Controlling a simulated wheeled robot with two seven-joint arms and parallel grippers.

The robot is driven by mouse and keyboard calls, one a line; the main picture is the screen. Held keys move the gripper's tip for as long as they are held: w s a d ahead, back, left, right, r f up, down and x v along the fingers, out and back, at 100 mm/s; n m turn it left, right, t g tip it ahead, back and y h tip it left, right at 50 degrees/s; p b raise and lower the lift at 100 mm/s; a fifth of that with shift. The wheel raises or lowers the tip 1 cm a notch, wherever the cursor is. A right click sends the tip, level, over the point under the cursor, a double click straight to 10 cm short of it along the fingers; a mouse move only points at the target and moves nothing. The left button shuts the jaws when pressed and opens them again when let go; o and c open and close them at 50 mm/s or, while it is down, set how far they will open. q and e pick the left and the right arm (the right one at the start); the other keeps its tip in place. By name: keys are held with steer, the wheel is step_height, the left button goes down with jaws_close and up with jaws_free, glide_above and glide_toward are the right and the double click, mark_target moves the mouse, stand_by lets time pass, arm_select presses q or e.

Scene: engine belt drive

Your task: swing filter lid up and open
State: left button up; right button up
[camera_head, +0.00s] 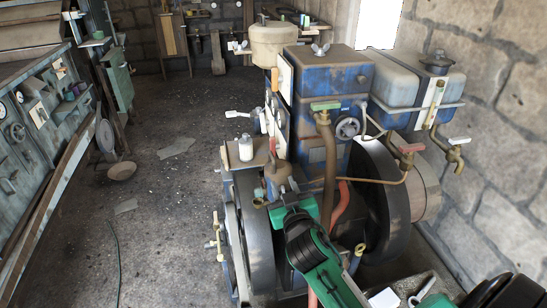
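A blue engine (318,130) stands in the middle of the room. Its flat-topped upper box (325,72) has a brown top with a wing nut (320,50) on it. A round cream canister (272,48) with a domed lid stands beside the box, with another wing nut (240,47) at its left side. Which of these is the filter is unclear; both tops look closed. My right gripper (278,196) is low at the engine's front, well below both tops, by a small brown part (275,176). Its fingers are too small and covered to read. My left gripper is not in view.
A blue tank with a pale top (410,78) stands right of the engine, close to the stone wall (500,120). Pipes with coloured handles and a dark wheel (390,185) crowd the front. A workbench (40,130) lines the left. The floor (170,215) between is mostly clear.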

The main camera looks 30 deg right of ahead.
mark_target(274, 163)
steer(key=p+x, duration=0.3)
steer(key=x, duration=0.9)
steer(key=shift+w, duration=0.7)
steer(key=shift+c, duration=0.4)
jaws_close()
